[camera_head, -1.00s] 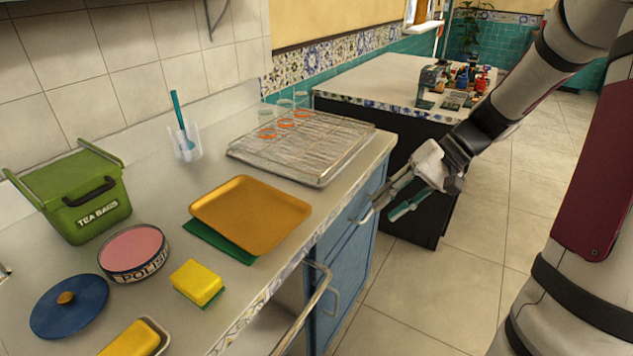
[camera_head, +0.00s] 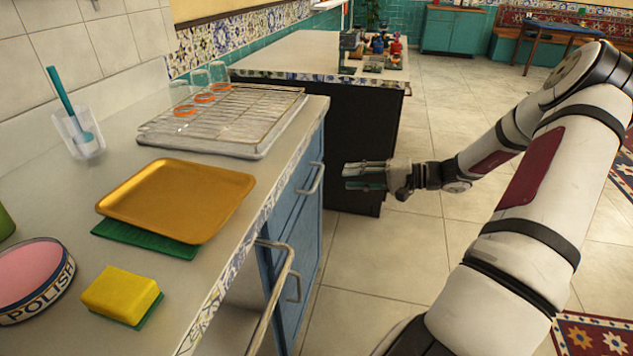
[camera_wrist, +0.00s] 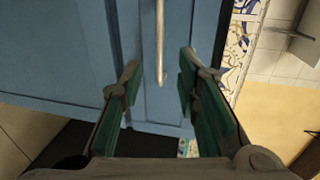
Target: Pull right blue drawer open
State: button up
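The right blue drawer (camera_head: 289,203) is under the counter's right end and looks shut, flush with the cabinet front. Its metal bar handle (camera_head: 312,180) faces the aisle and also shows in the wrist view (camera_wrist: 160,42). My gripper (camera_head: 345,177) is to the right of the handle, apart from it, with its fingers pointing toward the drawer. In the wrist view my gripper (camera_wrist: 158,75) is open, with its green-padded fingers on either side of the handle's line. The handle's lower end shows between the fingertips, with no contact visible.
A blue door (camera_head: 290,300) with its own handle is below the drawer. A metal rail (camera_head: 272,290) sticks out left of it. A dark-sided island (camera_head: 355,120) stands behind my gripper. The counter holds a wire rack (camera_head: 230,118) and a gold tray (camera_head: 175,195).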

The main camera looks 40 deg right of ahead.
aim_at(318, 177)
jog(key=b+x, duration=0.2)
jog(key=x, duration=0.8)
grip_shut()
